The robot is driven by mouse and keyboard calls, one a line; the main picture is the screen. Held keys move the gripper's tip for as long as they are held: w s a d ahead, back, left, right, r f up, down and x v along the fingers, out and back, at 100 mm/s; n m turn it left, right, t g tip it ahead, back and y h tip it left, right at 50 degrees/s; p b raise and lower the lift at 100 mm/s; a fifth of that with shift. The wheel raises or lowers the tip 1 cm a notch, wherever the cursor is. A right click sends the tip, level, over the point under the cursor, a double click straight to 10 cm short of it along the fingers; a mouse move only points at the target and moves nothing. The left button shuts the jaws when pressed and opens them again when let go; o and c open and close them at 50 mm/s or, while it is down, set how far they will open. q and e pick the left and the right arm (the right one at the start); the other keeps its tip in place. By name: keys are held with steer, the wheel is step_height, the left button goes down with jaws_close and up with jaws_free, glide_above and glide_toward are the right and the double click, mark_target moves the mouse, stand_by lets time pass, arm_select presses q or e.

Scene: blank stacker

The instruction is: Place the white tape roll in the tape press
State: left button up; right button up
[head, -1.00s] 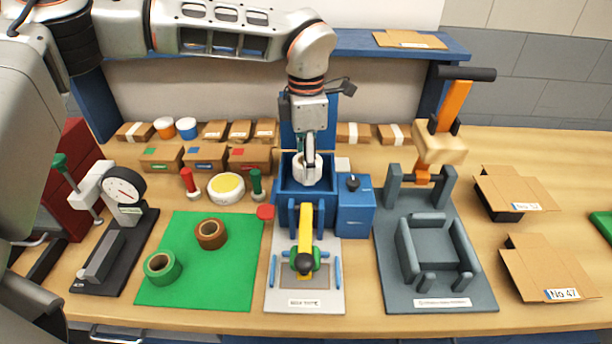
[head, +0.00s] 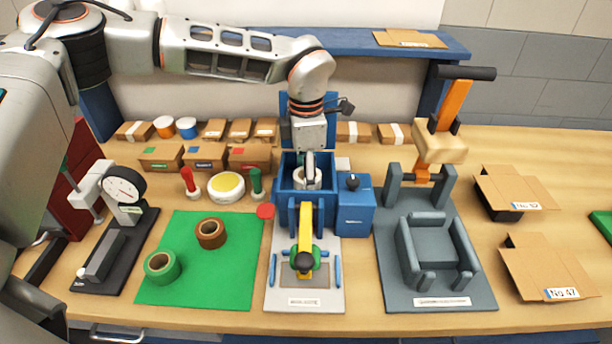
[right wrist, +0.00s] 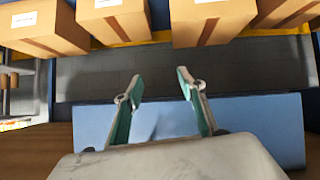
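The white tape roll (head: 300,183) is inside the open top of the blue box of the tape press (head: 288,205) in the head view. My left gripper (head: 309,172) points down over that box and appears shut on the roll's wall; its fingertips are partly hidden. I cannot tell whether the roll touches the box floor. The press has a yellow lever (head: 305,228) in front, over a light grey base. My right gripper (right wrist: 160,92) shows only in the right wrist view, open and empty, with two teal-lined fingers apart.
A green mat (head: 220,285) holds a brown roll (head: 211,234) and a green roll (head: 162,267). A blue block (head: 356,212) adjoins the press, with a dark grey fixture (head: 392,293) to its right. A gauge stand (head: 124,188) is at left. Cartons (right wrist: 215,22) show in the right wrist view.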

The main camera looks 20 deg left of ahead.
arm_select(q)
steer(key=shift+r, duration=0.1)
step_height(320, 180, up, 12)
stand_by(0.5)
stand_by(0.4)
